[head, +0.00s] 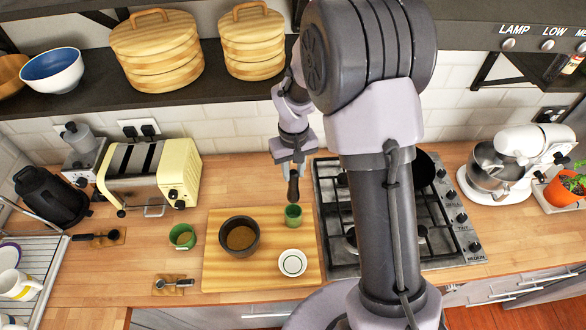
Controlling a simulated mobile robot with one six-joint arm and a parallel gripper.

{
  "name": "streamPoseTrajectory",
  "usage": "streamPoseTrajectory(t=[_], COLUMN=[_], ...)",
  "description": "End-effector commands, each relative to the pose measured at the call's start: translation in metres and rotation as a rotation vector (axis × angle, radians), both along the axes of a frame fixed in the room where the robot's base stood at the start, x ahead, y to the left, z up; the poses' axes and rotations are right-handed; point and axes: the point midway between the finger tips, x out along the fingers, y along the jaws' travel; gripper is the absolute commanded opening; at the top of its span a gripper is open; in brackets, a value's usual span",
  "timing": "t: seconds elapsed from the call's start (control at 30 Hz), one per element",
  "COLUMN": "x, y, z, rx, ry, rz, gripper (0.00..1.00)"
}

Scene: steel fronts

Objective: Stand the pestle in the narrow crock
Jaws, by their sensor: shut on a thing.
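My gripper (293,172) is shut on the dark brown pestle (293,189) and points down over the cutting board. The pestle hangs about upright. Its lower end is at the rim of a narrow green crock (293,217) in the picture; I cannot tell whether it is above, behind or just inside the opening. The crock stands upright near the board's right edge. A brown mortar-like bowl (226,245) stands left of it on the board.
A small white dish (292,263) sits in front of the crock on the wooden board (215,275). Another green pot (182,238) stands left of the board. A gas hob (345,262) is close on the right. A toaster (150,175) stands back left.

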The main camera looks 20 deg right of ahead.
Motion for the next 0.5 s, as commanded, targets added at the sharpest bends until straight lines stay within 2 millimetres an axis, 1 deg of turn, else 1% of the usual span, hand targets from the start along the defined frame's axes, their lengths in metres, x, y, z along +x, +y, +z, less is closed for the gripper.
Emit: streamPoseTrajectory(t=[0.5], x=[0.0], y=[0.0], z=[-0.057], rx=[0.0], ry=[0.0], rz=[0.0], gripper=[0.0])
